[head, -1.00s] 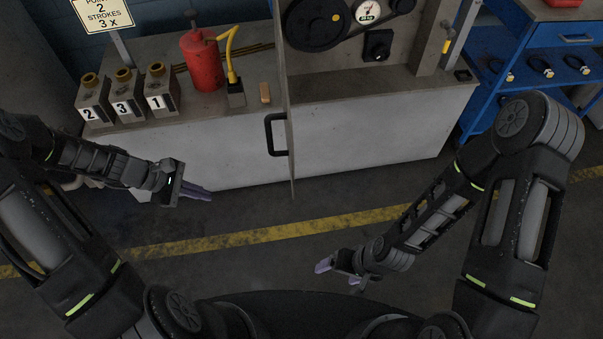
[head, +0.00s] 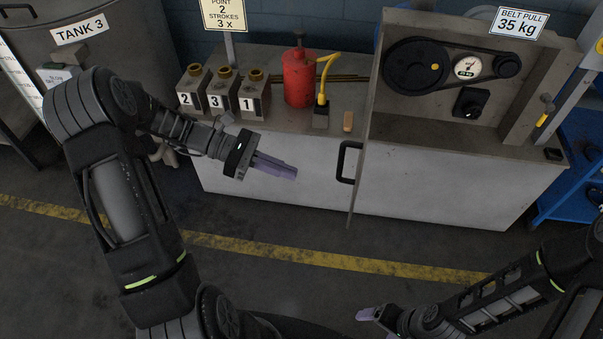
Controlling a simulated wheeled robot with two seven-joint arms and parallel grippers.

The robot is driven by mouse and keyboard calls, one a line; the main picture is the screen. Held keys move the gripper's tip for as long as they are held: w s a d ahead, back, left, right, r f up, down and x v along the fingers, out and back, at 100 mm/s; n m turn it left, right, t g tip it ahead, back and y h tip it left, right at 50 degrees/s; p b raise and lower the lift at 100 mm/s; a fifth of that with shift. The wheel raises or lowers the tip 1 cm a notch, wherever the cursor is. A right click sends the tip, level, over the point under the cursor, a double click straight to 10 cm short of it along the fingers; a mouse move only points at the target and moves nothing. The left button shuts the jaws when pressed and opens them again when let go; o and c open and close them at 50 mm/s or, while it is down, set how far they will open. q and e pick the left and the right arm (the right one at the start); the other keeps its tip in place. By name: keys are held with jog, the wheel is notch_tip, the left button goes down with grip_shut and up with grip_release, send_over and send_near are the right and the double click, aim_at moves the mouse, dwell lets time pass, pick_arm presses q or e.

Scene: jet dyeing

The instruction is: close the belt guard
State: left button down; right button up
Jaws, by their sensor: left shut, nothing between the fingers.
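The belt guard (head: 362,125) is a thin grey panel seen almost edge-on, standing out towards me from the left side of the belt housing (head: 520,120). It stands open, so the belt and pulleys (head: 418,67) are exposed. A black handle (head: 345,162) sits on the guard's left face. My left gripper (head: 294,173) is shut and empty, in front of the white cabinet, left of the handle and apart from it. My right gripper (head: 376,322) is low at the bottom of the view, its fingers apart, with nothing seen between them.
A blue cart (head: 580,165) is at the right. The floor before the white cabinet (head: 430,185) is clear.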

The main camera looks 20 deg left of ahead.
pick_arm(q)
jog(key=r+p+x, duration=0.1)
jog(key=x, duration=1.2)
jog(key=shift+d+p, duration=0.25)
jog(key=shift+p, duration=0.15)
